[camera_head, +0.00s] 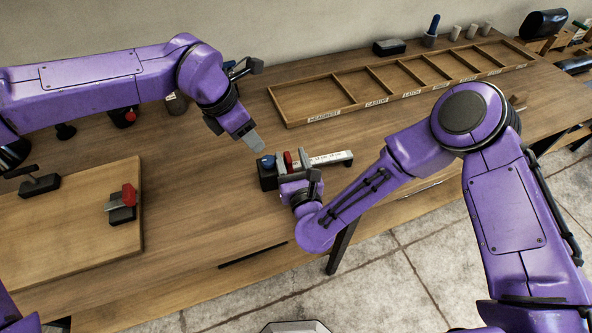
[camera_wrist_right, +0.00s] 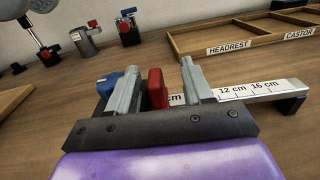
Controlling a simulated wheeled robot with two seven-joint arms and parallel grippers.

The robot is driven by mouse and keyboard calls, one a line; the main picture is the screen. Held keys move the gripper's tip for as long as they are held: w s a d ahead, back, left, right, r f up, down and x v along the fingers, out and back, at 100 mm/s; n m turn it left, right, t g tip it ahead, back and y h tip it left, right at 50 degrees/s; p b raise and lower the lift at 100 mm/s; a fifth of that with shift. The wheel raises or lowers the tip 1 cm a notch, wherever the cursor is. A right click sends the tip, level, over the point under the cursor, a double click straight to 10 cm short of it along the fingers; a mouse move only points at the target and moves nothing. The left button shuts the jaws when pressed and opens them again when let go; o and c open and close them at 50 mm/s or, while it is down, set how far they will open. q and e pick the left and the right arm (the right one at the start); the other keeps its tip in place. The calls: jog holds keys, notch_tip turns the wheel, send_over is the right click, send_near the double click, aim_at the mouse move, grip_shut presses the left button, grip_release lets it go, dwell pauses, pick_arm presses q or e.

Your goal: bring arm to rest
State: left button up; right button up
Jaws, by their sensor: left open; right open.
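My right gripper (camera_head: 292,162) is open at a measuring gauge. The gauge has a white ruler bar (camera_head: 330,158), marked in centimetres in the right wrist view (camera_wrist_right: 250,90), and a blue knob (camera_head: 268,161) at its left end.
A long wooden tray (camera_head: 290,122) with labelled compartments stands behind the gauge. A wooden board (camera_head: 70,250) with a red-handled clamp (camera_head: 124,204) lies at the left. Bare table (camera_head: 205,215) lies between board and gauge. The table's front edge is close to my right arm.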

jog(key=v, duration=1)
jog(key=shift+s, duration=0.35)
jog(key=shift+d+r, duration=0.1)
